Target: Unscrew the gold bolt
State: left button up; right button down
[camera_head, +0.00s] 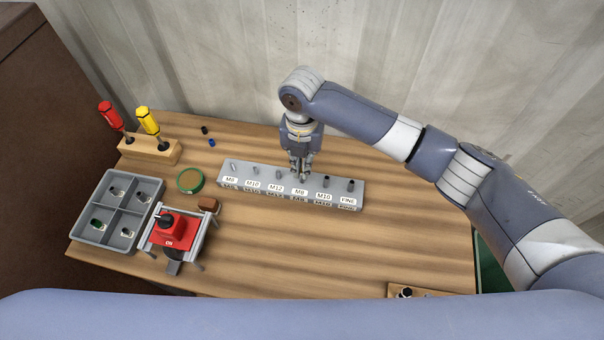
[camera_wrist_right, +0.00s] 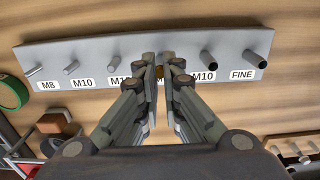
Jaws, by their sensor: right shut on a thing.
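A grey block (camera_head: 345,197) carries a row of upright bolts over labels such as M8, M10, M12 and FINE. It fills the top of the right wrist view (camera_wrist_right: 90,52). My right gripper (camera_head: 301,176) points down at the block, above its second M8 label. In the right wrist view my right gripper (camera_wrist_right: 162,64) is shut around the gold bolt (camera_wrist_right: 159,72), of which only a small gold patch shows between the fingertips. I cannot tell how far the bolt is out of the block. My left gripper is not in view.
A wooden stand (camera_head: 150,152) holds red and yellow screwdrivers. The table's middle front (camera_head: 300,250) is clear.

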jog(key=shift+r+p, duration=2.4)
jog(key=shift+r, duration=0.3)
